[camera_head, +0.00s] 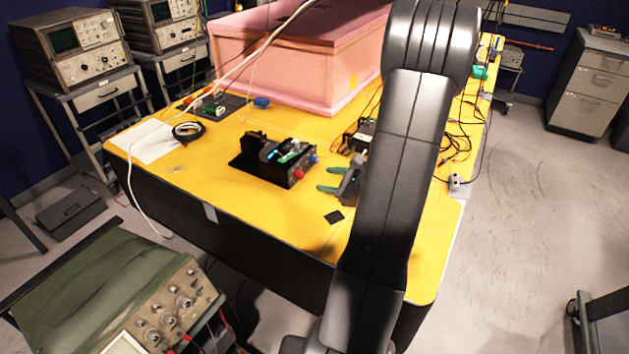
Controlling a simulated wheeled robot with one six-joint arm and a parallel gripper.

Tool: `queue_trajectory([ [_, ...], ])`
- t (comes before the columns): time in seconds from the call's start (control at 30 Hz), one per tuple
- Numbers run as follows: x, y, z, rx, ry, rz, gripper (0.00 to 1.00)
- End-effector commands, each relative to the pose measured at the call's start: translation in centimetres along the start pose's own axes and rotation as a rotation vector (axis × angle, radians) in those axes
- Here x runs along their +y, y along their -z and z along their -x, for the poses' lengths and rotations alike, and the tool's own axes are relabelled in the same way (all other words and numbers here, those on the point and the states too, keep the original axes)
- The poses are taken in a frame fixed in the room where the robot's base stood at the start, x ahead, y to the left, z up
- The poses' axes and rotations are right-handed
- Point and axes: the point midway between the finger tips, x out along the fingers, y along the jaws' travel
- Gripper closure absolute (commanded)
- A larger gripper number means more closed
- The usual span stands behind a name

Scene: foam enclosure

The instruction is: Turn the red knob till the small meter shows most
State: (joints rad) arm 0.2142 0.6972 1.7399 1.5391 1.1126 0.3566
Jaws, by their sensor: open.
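A small black apparatus (262,168) sits on the yellow table. A red knob (298,175) is on its right side near the front, with a blue knob (314,159) behind it. The apparatus carries a green part and a small pale-blue patch on top. I cannot make out which part is the meter or any reading. My gripper (331,179) is open and empty, with green-tipped fingers pointing left. It is just right of the red knob and appears apart from it.
A pink foam enclosure (290,60) stands behind on the yellow table (230,205). Black cables lie right of my arm, and a black cable coil (187,129) lies at left. A small black square (334,217) lies in front of my gripper. The table's front middle is mostly clear.

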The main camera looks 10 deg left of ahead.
Motion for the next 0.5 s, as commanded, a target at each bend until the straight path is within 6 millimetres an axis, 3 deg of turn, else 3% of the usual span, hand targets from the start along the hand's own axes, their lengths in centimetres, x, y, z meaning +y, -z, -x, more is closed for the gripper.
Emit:
queue_trajectory([
  [0.2,-0.1,0.1,3.7,0.001,0.003,0.001,0.57],
  [0.5,0.0,0.0,5.0,0.001,0.000,0.000,0.57],
])
